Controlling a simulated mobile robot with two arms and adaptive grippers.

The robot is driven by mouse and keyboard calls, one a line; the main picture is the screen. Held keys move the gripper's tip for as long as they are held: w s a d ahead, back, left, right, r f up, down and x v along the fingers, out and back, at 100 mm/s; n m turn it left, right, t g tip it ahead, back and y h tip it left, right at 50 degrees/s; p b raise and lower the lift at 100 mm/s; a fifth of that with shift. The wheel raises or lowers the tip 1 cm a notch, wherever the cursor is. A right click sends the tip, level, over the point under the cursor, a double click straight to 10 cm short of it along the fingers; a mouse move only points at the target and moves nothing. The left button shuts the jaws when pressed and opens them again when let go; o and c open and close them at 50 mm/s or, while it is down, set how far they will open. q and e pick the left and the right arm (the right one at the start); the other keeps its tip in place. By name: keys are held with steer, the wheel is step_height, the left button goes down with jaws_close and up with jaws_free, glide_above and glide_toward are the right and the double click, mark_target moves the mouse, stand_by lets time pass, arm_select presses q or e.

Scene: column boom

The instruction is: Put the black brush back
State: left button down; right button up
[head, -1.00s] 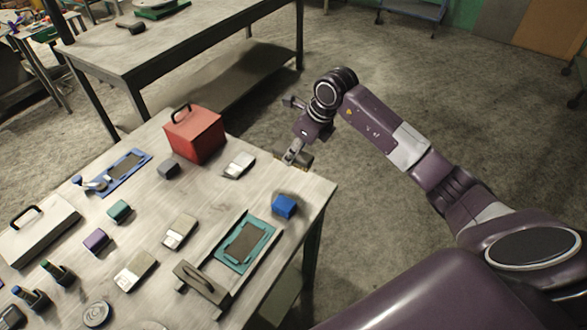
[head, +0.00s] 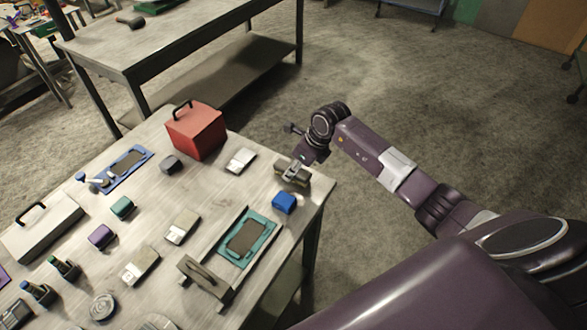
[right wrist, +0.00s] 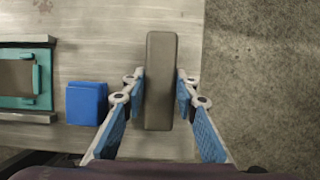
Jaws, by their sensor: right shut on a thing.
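The black brush, a long dark grey block (right wrist: 160,110), fills the space between my right gripper's fingers (right wrist: 160,82) in the right wrist view. The right gripper is shut on it, with a blue-padded finger at each side. In the head view the right gripper (head: 295,172) holds the brush (head: 301,176) at the table's right corner, just behind the blue block (head: 284,202). I cannot tell whether the brush touches the tabletop. My left gripper is not in view.
A second table (head: 185,40) stands behind. Open floor lies to the right.

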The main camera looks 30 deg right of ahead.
steer(key=o, duration=1.1)
steer(key=shift+r, duration=0.15)
steer(key=shift+d+r, duration=0.1)
steer(key=shift+r, duration=0.15)
steer(key=b+v, duration=0.2)
steer(key=v, duration=0.9)
steer(key=shift+s, duration=0.2)
steer(key=shift+r, duration=0.15)
